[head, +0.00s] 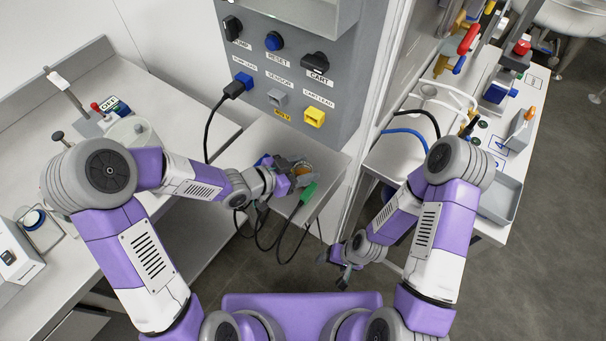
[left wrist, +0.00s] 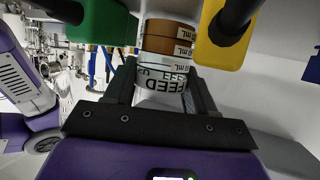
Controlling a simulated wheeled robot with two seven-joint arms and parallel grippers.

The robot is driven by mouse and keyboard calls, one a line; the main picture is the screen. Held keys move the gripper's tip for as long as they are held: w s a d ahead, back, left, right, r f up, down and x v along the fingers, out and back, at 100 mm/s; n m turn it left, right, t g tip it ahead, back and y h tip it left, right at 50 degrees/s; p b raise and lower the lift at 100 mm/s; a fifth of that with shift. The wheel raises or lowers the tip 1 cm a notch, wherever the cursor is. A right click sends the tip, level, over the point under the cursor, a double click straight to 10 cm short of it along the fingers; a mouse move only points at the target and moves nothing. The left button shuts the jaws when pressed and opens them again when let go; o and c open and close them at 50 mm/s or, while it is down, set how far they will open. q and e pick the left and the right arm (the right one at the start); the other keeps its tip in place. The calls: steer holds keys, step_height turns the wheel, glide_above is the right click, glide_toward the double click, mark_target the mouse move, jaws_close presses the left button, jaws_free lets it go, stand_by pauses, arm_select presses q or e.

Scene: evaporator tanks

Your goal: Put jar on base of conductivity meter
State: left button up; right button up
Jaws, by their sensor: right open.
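The jar (left wrist: 165,48) is in the left wrist view, with brown contents, mL marks and a FEED label. It stands between the two dark fingers of my left gripper (left wrist: 162,82), which look closed against its sides. In the head view, my left gripper (head: 291,172) is over the grey shelf below the panel, and the jar is mostly hidden. My right gripper (head: 342,266) is open and empty, low over the floor. A white instrument (head: 14,256) stands at the left edge; I cannot tell whether it is the conductivity meter.
A green plug (head: 308,192) is close beside the jar; it also shows in the left wrist view (left wrist: 100,22), opposite a yellow plug (left wrist: 228,38). Dark cables hang from the shelf (head: 325,160). A grey rod stand (head: 90,122) is on the left counter. The right cart (head: 508,165) is crowded.

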arm_select(q)
steer(key=c, duration=0.7)
steer(key=shift+o, duration=0.2)
steer(key=shift+r, duration=0.15)
